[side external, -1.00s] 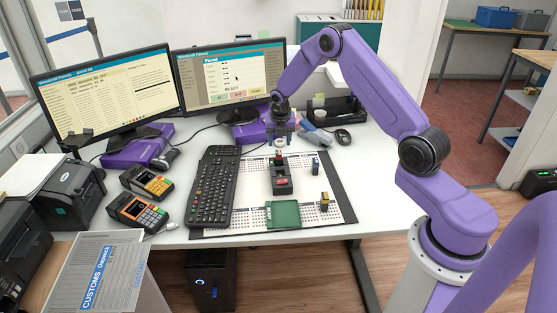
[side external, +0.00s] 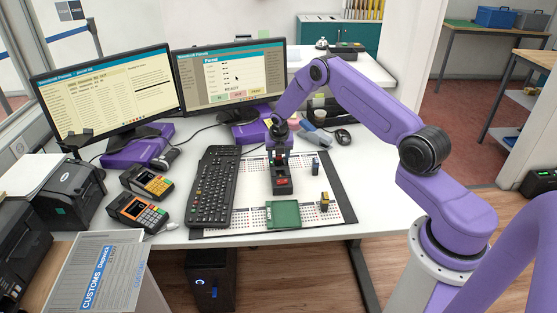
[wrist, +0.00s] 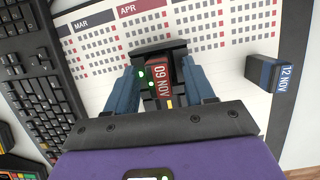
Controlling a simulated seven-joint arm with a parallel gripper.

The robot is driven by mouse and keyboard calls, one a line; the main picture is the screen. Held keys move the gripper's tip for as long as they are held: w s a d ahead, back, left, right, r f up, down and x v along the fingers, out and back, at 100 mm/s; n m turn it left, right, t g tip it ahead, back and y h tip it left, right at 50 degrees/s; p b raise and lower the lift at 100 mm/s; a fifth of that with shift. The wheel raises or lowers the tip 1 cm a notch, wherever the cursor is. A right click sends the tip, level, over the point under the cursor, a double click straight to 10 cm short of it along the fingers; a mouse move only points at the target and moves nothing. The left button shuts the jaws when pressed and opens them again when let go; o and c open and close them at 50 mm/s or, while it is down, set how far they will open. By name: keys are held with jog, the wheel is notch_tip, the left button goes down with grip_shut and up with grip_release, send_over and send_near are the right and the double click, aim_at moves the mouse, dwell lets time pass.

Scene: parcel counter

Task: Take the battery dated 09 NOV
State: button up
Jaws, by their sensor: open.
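The battery with the red 09 NOV label (wrist: 158,82) stands in a black charger (wrist: 178,50), with small green lights beside it. The charger (side external: 282,187) stands on the calendar mat in the side view. My gripper (side external: 280,158) is low over the charger, pointing down. In the wrist view my gripper (wrist: 160,66) is open, with one blue-grey finger on each side of the 09 NOV battery. I cannot tell whether the fingers touch it. A blue-labelled 12 NOV battery (wrist: 284,77) stands apart on the right. In the side view the fingers largely hide the 09 NOV battery.
A blue battery (side external: 315,166) and a yellow-topped battery (side external: 324,202) stand right of the charger. A green tray (side external: 283,215) lies in front, on the calendar mat (side external: 343,213). A black keyboard (side external: 212,187) is close on the left. A mouse (side external: 343,136) lies behind.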

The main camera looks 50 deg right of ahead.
grip_shut()
jog(key=shift+r, duration=0.1)
